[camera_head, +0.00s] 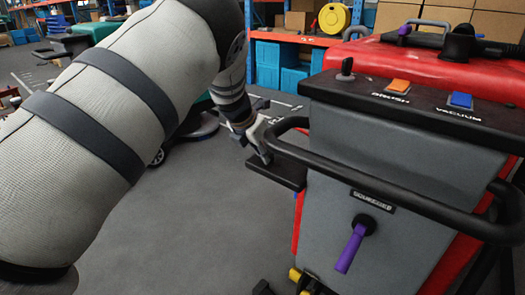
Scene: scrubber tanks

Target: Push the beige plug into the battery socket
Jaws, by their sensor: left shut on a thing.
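My left arm comes in from the left and fills much of the picture. My left gripper (262,146) is small in the view, at the left side of the scrubber machine, just beside the curved black handlebar. It is shut on a pale thing, the beige plug (257,131), which shows only as a small light patch between the dark gripper parts. A flat black ledge (276,172) sticks out from the machine just below the gripper. I cannot make out the battery socket, nor whether the plug touches anything. My right gripper is not in view.
The grey and red scrubber (405,225) fills the right side, with an orange switch (398,86), a blue switch (460,101) and a purple lever (350,248). Its black handlebar (400,207) curves close to my left gripper. Grey floor (190,240) is clear below my arm. Shelves stand behind.

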